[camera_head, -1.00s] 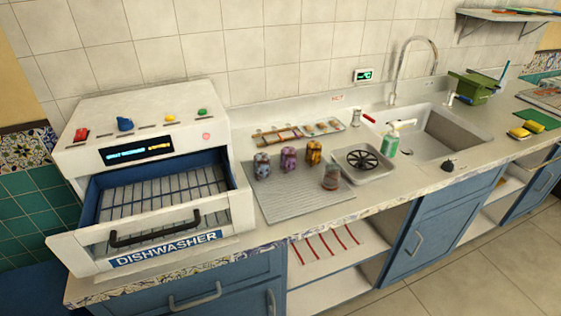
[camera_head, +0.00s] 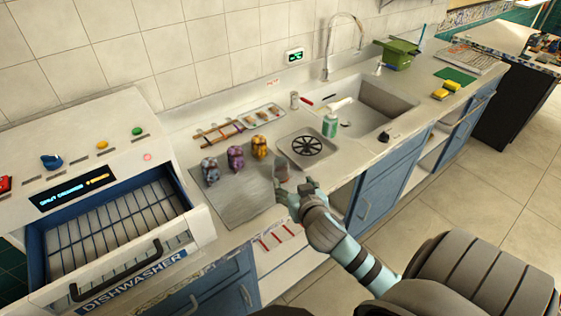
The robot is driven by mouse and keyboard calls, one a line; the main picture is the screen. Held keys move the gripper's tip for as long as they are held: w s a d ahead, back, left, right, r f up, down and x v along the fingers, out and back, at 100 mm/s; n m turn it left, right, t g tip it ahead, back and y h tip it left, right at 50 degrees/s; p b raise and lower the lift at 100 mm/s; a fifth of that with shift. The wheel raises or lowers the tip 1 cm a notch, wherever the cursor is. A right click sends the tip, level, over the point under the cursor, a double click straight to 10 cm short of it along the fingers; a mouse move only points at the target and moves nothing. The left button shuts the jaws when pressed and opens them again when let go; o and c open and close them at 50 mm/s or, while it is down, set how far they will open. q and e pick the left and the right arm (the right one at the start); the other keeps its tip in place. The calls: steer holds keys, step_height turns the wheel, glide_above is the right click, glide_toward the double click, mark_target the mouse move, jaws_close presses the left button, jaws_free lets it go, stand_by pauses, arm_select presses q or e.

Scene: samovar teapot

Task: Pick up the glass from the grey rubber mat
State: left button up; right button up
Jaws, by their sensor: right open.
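The glass (camera_head: 281,170), small and brownish, stands at the right edge of the grey rubber mat (camera_head: 228,205), close to the drain tray. Three patterned cups, one bluish (camera_head: 210,171), one purple (camera_head: 235,158) and one orange (camera_head: 259,147), stand in a row along the mat's back side. My right gripper (camera_head: 294,190) is open beside the glass, at its front right. Its fingers partly cover the lower part of the glass; I cannot tell whether they touch it. My left gripper is not in view.
The dishwasher (camera_head: 130,262) stands left with its drawer pulled out. Behind the mat lie a rack (camera_head: 220,133) and a small tray (camera_head: 262,116). Right of the glass are a drain tray (camera_head: 325,160), a soap bottle (camera_head: 330,125) and the sink (camera_head: 375,100).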

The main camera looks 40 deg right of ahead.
mark_target(283, 167)
steer(key=x, duration=0.5)
steer(key=b+x, duration=0.1)
steer(key=x, duration=0.4)
steer(key=b+x, duration=0.1)
steer(key=x, duration=0.4)
steer(key=shift+w+a+r, duration=0.1)
steer(key=shift+w+r, duration=0.1)
steer(key=shift+r, duration=0.15)
steer(key=shift+s+r, duration=0.1)
steer(key=c, duration=1.3)
